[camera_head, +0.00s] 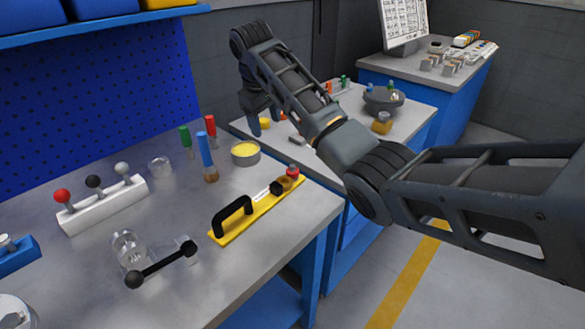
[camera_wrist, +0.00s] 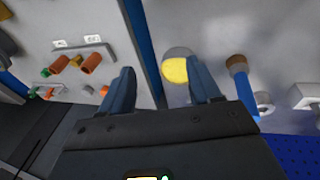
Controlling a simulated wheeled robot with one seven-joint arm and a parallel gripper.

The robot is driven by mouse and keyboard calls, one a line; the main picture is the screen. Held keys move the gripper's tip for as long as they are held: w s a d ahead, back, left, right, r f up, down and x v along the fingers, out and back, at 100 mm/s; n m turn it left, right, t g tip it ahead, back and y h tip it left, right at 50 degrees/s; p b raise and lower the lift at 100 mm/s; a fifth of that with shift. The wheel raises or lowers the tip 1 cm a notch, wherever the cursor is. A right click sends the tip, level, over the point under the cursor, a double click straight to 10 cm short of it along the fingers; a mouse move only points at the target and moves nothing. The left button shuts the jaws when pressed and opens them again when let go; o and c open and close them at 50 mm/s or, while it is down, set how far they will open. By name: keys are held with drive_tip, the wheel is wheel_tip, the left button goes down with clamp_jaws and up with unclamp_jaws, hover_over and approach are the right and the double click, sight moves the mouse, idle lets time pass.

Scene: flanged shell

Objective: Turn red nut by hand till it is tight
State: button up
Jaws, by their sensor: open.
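My gripper (camera_head: 264,118) is open and empty, hanging over the back bench near the gap between the two benches. Its two fingers also show spread apart in the wrist view (camera_wrist: 163,84). Small orange-red pieces (camera_head: 328,87) stand on the back bench behind my arm; I cannot tell whether one is the red nut. In the wrist view, orange-red cylinders (camera_wrist: 91,63) sit by a grey bracket (camera_wrist: 85,50), left of and apart from the fingers. A dark round flanged part (camera_head: 383,101) with blue and green pieces on it stands further right on that bench.
The front bench (camera_head: 185,255) holds a yellow tool with a black handle (camera_head: 235,216), a yellow-filled tin (camera_head: 245,153), coloured-handled tools and a white block with knobs (camera_head: 105,207).

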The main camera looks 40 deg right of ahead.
drive_tip(key=n, duration=0.5)
drive_tip(key=n+g+y+b, duration=0.2)
drive_tip(key=n+y, duration=0.1)
drive_tip(key=n, duration=1.6)
hover_over(293, 169)
wheel_tip(293, 169, down, 5)
drive_tip(key=shift+a+r, duration=0.1)
drive_tip(key=shift+r, duration=0.05)
drive_tip(key=shift+s+f+n, duration=0.1)
drive_tip(key=shift+f+n, duration=0.3)
drive_tip(key=shift+f, duration=0.05)
drive_tip(key=shift+f+p, duration=0.4)
drive_tip(key=shift+f, duration=3.15)
drive_tip(key=c, duration=1.1)
drive_tip(key=shift+o, duration=0.2)
